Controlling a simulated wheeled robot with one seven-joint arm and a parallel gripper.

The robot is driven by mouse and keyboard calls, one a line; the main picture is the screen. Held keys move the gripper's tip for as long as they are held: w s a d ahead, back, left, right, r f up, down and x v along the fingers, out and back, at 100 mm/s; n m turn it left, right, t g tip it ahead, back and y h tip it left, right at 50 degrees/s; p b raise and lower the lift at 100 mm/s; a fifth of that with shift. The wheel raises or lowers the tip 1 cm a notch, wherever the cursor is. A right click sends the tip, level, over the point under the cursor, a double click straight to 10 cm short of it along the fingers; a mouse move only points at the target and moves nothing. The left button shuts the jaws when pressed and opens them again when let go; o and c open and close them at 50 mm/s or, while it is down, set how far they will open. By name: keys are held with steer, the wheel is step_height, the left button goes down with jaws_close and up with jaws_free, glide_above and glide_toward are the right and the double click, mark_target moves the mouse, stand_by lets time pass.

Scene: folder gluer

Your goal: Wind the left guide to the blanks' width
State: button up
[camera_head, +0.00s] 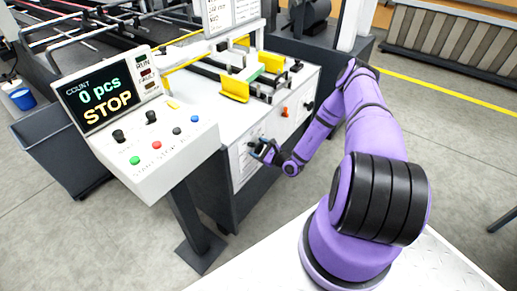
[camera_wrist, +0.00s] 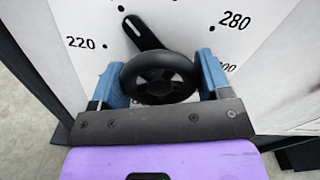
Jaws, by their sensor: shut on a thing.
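In the wrist view a round black handwheel (camera_wrist: 158,80) sits between the two blue fingers of my gripper (camera_wrist: 161,68). The gripper is shut on it. A black pointer (camera_wrist: 143,33) slants up and left from behind the wheel, between the printed marks 220 and 280. Numbers between them are hidden or out of view. In the head view my gripper (camera_head: 264,151) is at the white dial panel (camera_head: 243,168) on the machine's front.
A control console (camera_head: 165,150) with a screen reading "0 pcs STOP" stands left of my gripper. An orange knob (camera_head: 285,112) and black knob (camera_head: 309,106) are on the machine's side. A dark bin (camera_head: 62,145) is at the left.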

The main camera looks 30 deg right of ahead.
steer(key=o, duration=0.9)
steer(key=v, duration=1)
steer(key=shift+s+d, duration=0.15)
steer(key=shift+s, duration=0.25)
